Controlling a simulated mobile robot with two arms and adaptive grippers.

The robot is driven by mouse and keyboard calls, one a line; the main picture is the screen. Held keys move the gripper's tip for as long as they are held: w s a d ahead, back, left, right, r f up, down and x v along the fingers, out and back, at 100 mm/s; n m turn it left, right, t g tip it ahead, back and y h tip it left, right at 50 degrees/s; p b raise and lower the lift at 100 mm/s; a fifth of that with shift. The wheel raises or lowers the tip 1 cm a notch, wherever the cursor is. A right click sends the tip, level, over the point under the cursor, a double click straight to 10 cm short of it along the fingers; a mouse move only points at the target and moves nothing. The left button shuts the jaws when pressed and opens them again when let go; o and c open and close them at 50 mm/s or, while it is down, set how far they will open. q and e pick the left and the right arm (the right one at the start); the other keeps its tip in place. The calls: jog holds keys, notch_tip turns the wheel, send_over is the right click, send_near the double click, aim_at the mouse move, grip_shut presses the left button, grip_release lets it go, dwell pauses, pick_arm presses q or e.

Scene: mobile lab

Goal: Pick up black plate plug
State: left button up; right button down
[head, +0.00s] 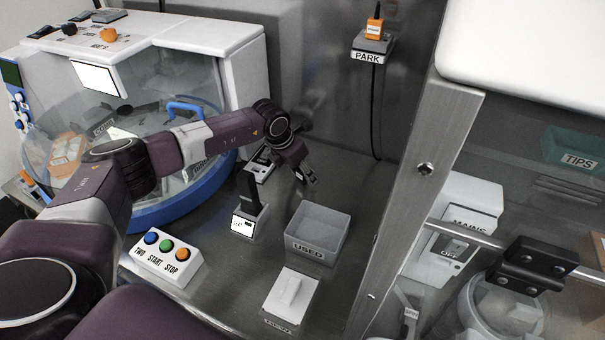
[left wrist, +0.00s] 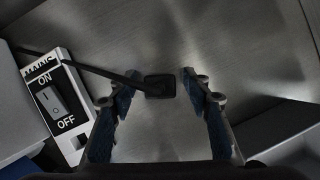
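A small black square piece (left wrist: 160,88), which looks like the black plate plug, shows in the left wrist view against the grey metal surface. A thin dark cable or rod runs to it from the upper left. My left gripper (left wrist: 153,85) is open, with one blue-padded finger on each side of the piece and a visible gap at both sides. I cannot tell how far beyond the fingertips it lies. In the head view my left gripper (head: 308,178) points down over the rear of the counter, and I cannot make out the piece there. My right gripper is not in view.
A mains switch box (left wrist: 58,105) stands left of the fingers in the wrist view. In the head view, a grey USED bin (head: 317,226), a white holder with a black upright part (head: 248,190) and a button box (head: 163,258) stand nearby. A PARK holder (head: 373,46) is on the wall.

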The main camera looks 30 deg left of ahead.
pick_arm(q)
grip_shut()
jog(key=shift+r, duration=0.1)
